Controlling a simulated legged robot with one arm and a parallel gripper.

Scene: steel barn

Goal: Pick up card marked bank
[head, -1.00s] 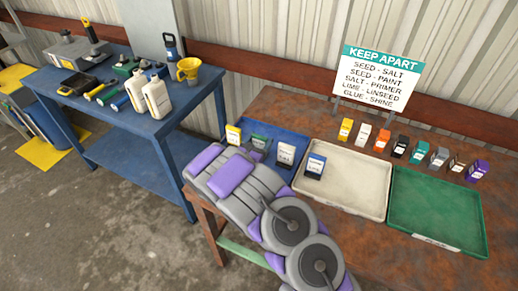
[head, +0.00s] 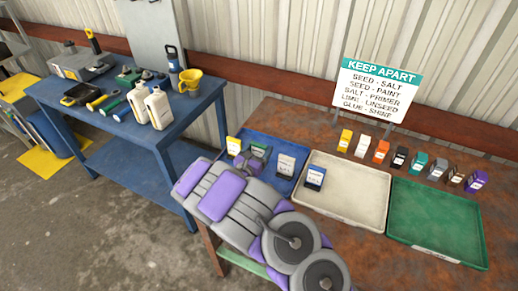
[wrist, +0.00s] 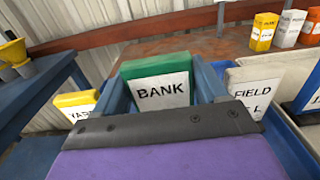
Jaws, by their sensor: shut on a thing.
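The card marked BANK (wrist: 160,88) is a green block with a white label. It stands upright between the two fingers of my gripper (wrist: 165,88) in the wrist view, and the fingers are shut on its sides. In the head view the green card (head: 259,151) is at the blue tray (head: 293,143), with my gripper (head: 247,160) at it, partly in front. The card's lower part is hidden by my gripper. I cannot tell whether it touches the tray floor.
A yellow card (wrist: 76,103) stands close left, and a white-labelled FIELD card (wrist: 251,88) close right. A dark blue card (head: 315,177) stands in the cream tray (head: 340,212). The green tray (head: 435,225) is empty. Several cards stand behind, below a KEEP APART sign (head: 377,90).

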